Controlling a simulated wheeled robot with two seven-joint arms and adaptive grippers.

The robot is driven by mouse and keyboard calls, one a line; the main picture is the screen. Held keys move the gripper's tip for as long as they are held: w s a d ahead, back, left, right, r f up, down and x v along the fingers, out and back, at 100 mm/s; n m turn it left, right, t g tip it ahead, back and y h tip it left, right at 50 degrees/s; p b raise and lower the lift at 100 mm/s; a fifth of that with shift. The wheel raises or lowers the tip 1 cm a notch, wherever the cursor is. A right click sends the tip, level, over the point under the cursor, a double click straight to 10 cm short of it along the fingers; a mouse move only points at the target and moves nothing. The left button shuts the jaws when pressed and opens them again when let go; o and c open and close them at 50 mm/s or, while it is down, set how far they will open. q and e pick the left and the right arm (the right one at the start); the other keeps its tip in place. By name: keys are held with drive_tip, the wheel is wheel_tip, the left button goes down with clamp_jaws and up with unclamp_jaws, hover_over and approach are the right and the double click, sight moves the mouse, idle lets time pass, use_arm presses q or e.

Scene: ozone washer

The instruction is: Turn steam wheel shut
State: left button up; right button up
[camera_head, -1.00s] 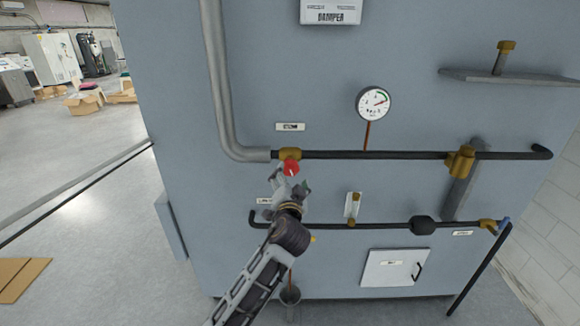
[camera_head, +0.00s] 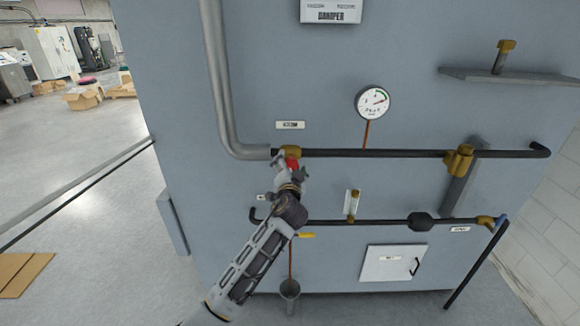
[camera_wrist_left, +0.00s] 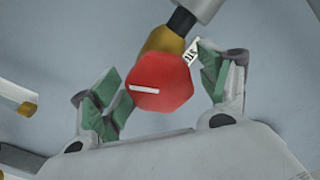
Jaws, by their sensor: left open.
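The steam wheel is a small red knob (camera_head: 292,165) on a brass valve body (camera_head: 288,152) at the left end of the upper black pipe. In the left wrist view the red knob (camera_wrist_left: 160,82) shows large, with a white bar mark on its face. My left gripper (camera_head: 290,171) is right at the knob and partly hides it in the head view. Its green-padded fingers (camera_wrist_left: 160,85) are open, one on each side of the knob, with gaps visible. My right gripper is not in view.
A round pressure gauge (camera_head: 373,103) stands above the upper pipe (camera_head: 400,154). A lower black pipe (camera_head: 370,222), a yellow handle (camera_head: 306,235) and a small bucket (camera_head: 289,289) lie near my left arm. The grey panel (camera_head: 420,60) is close behind the pipes.

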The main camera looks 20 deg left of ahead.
use_arm(q)
drive_tip(key=c, duration=1)
